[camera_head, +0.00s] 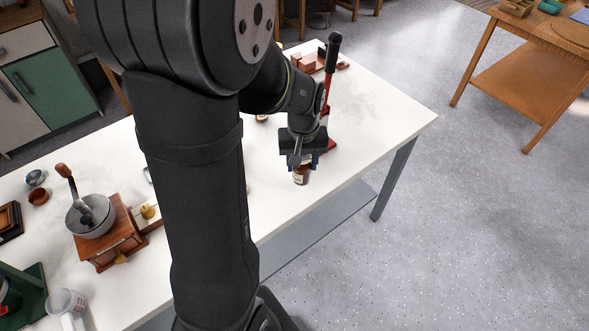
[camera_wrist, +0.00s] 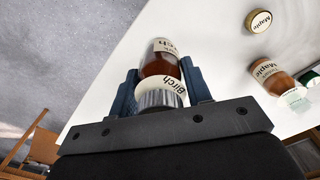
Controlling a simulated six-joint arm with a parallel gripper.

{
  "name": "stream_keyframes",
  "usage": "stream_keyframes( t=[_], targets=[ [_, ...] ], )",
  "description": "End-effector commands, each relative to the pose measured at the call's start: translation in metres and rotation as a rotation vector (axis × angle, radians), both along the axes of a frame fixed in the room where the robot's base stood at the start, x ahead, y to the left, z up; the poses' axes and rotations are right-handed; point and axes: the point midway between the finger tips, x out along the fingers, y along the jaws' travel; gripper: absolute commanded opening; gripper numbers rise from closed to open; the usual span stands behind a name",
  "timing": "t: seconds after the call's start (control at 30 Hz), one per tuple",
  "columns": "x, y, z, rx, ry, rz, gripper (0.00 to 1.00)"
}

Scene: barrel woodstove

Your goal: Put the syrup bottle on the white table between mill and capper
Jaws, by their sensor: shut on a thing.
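The syrup bottle (camera_head: 301,175), small and amber with a pale label, is in my gripper (camera_head: 302,160). The capper (camera_head: 327,85), red with a black handle, stands just behind and right of my gripper. The mill (camera_head: 110,238), a wooden box with a metal bowl and crank, stands at the left. My arm hides the table's middle.
In the wrist view a "Maple" bottle (camera_wrist: 277,80), a round "Maple" top (camera_wrist: 259,21) and a green-labelled item (camera_wrist: 302,98) are on the table. Reddish blocks (camera_head: 303,63) lie behind the capper. The table's right end is clear.

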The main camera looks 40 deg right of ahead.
Motion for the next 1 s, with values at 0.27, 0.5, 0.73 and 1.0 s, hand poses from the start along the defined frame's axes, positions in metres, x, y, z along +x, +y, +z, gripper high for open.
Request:
stream_keyframes(
  t=[0.27, 0.5, 0.73, 1.0],
  targets=[
    [0.017, 0.002, -0.019, 0.001, 0.001, -0.001, 0.15],
    [0.017, 0.002, -0.048, -0.002, 0.001, -0.002, 0.15],
    [0.017, 0.001, -0.049, -0.003, 0.001, -0.002, 0.15],
    [0.017, 0.001, -0.053, -0.002, 0.0, -0.002, 0.6]
  ],
)
